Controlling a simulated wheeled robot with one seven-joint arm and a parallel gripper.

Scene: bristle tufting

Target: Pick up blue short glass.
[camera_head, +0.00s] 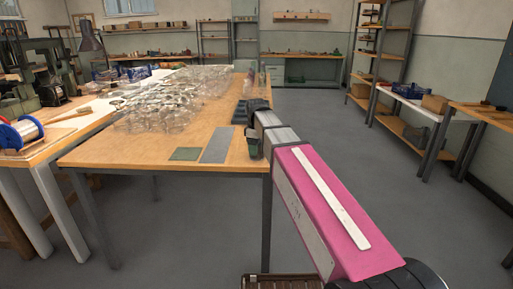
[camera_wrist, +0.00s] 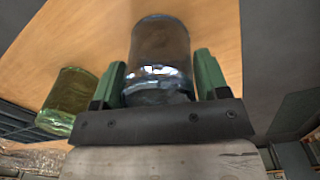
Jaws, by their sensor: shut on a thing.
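The blue short glass (camera_wrist: 160,45) shows in the wrist view, clear with a bluish tint, between the two green fingers of my gripper (camera_wrist: 161,62). My gripper is shut on it. The wooden tabletop lies behind the glass; I cannot tell whether the glass touches it. In the head view my gripper (camera_head: 252,140) is at the right edge of the wooden table (camera_head: 130,148), and my arm hides the glass there.
A yellow-green glass (camera_wrist: 68,98) stands left of my gripper in the wrist view. Many clear glasses (camera_head: 165,105) crowd the table's left and middle. A green mat (camera_head: 185,154) and a grey mat (camera_head: 217,146) lie near its front.

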